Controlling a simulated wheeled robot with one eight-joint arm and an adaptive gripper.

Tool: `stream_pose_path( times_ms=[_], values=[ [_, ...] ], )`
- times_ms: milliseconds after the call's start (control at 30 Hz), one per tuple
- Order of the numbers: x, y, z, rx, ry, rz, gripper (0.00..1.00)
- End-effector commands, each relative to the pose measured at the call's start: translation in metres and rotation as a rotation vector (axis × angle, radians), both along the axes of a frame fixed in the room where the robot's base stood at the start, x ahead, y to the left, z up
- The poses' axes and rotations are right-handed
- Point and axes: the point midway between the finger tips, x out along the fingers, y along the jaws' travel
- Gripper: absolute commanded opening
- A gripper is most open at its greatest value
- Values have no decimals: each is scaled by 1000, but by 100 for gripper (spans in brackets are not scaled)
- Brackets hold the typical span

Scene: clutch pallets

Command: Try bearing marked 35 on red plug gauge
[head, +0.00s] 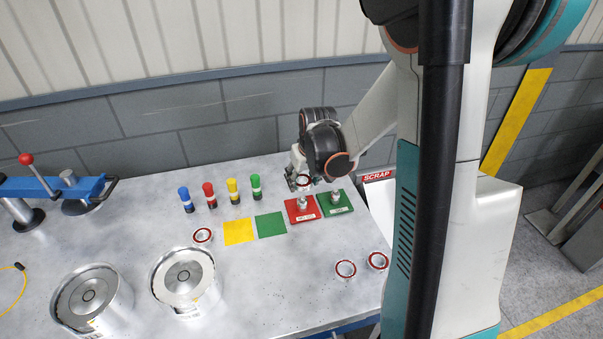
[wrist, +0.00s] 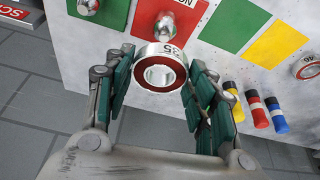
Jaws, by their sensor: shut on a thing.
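My gripper (wrist: 160,75) is shut on a bearing (wrist: 160,88) with a red ring, and the number 35 shows on its rim in the wrist view. The held bearing also shows small in the head view (head: 303,181). The red plug gauge (head: 303,214) is a red plate with a short metal plug, on the bench below my gripper. In the wrist view the red gauge (wrist: 187,17) lies just beyond the bearing, and its plug shows clear of the bearing's ring. The bearing is held above the bench, apart from the plug.
A green plug gauge (head: 341,208) stands right beside the red one. Yellow (head: 238,232) and green (head: 270,225) mats lie to the left. Other bearings (head: 202,236) (head: 346,269) (head: 378,261) lie on the bench. Several coloured bottles (head: 209,195), metal housings (head: 185,277) and a scrap bin (head: 378,177) are around.

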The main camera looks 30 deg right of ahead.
Motion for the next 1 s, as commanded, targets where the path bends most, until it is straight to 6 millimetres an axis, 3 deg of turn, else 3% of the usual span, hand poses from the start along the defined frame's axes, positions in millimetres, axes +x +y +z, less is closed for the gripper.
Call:
stream_pose_path(
  times_ms=[533, 1000],
  values=[
    [0, 0, -46, 0, -1, 1, 14],
    [0, 0, -50, 0, -1, 1, 14]
  ],
)
